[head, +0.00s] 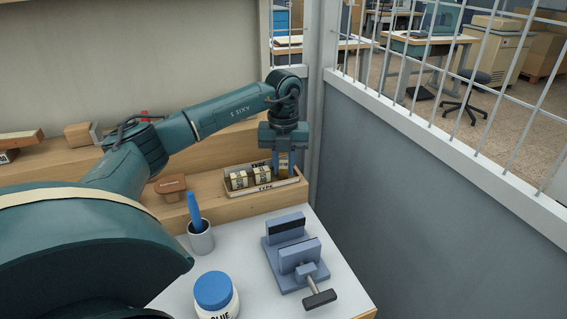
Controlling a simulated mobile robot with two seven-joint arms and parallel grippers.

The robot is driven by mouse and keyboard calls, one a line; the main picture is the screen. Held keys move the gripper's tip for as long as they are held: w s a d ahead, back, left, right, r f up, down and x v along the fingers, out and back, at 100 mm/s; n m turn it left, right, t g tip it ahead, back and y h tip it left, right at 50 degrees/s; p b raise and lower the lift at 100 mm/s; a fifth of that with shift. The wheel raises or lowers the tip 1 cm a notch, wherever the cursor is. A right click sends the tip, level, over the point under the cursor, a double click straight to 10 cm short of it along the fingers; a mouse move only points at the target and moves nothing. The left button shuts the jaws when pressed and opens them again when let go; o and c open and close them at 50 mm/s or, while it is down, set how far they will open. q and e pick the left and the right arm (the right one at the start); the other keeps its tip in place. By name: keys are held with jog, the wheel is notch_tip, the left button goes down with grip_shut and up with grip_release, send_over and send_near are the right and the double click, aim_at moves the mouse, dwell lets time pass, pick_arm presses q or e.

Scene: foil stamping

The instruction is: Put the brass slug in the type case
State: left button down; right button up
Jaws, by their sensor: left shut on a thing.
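The type case (263,189) is a shallow open tray with "TYPE" lettering, on the wooden ledge at the back right. Two brass-coloured blocks (238,180) with dark markings stand side by side in its left and middle parts. My left gripper (283,169) points down over the right end of the case. It is shut on a narrow brass-coloured piece, the brass slug (284,161), mostly covered by the fingers. The slug's lower end is at the case's right part; I cannot tell whether it touches the floor of the case. My right gripper is out of view.
On the white table stand a blue vise (291,248), a grey cup (201,238) with a blue-handled tool, and a blue-lidded glue jar (214,292). A brown wooden-handled stamp (170,186) lies left of the case. A grey wall (420,200) closes off the right.

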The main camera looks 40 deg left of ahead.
aim_at(284, 165)
pick_arm(q)
jog(key=c, duration=1.5)
grip_release()
jog(key=shift+c, duration=0.2)
notch_tip(284, 165, up, 12)
jog(key=shift+r, duration=0.15)
